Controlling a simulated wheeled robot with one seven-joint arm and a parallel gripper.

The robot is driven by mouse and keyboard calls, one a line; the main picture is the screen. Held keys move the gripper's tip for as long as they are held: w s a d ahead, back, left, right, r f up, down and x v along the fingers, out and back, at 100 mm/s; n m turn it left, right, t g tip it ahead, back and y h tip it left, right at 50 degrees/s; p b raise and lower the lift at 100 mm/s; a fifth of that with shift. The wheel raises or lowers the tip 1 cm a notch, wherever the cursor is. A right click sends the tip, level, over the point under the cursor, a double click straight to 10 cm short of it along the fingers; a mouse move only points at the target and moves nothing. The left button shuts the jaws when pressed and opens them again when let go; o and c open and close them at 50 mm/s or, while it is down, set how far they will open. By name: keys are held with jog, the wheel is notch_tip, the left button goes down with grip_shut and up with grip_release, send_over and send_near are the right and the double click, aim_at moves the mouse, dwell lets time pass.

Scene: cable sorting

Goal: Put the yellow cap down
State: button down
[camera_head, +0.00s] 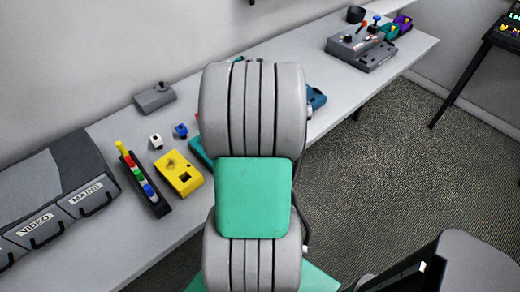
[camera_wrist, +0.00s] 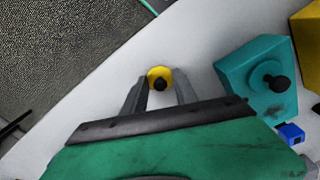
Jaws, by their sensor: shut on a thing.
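A small round yellow cap (camera_wrist: 160,73) with a dark centre sits between the two fingertips of my gripper (camera_wrist: 160,86) in the wrist view. My gripper is shut on it. Pale table surface shows around the cap; I cannot tell whether the cap touches it or is held above it. In the head view my own arm hides the gripper and the cap.
A teal box (camera_wrist: 238,72) with a black knob stands right of my gripper, with a blue piece (camera_wrist: 291,133) beyond. A yellow box (camera_head: 178,173) and a black rack (camera_head: 158,205) of coloured pieces stand on the table (camera_head: 110,135). The table edge runs close left of my gripper in the wrist view.

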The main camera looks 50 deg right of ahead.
jog(key=c, duration=1)
grip_release()
jog(key=shift+f, duration=0.1)
jog(key=shift+o, duration=0.2)
notch_tip(320, 180, up, 12)
jog(key=w+a+n+t, duration=0.15)
jog(key=w+a, duration=0.25)
jog(key=a, duration=0.5)
jog(key=w+a+n, duration=0.2)
jog(key=w+a, duration=0.2)
jog(key=a, duration=0.4)
jog(key=s+a+f+n+t, duration=0.1)
jog(key=a+n+t, duration=0.1)
jog(key=a, duration=1.3)
jog(key=shift+n, duration=0.85)
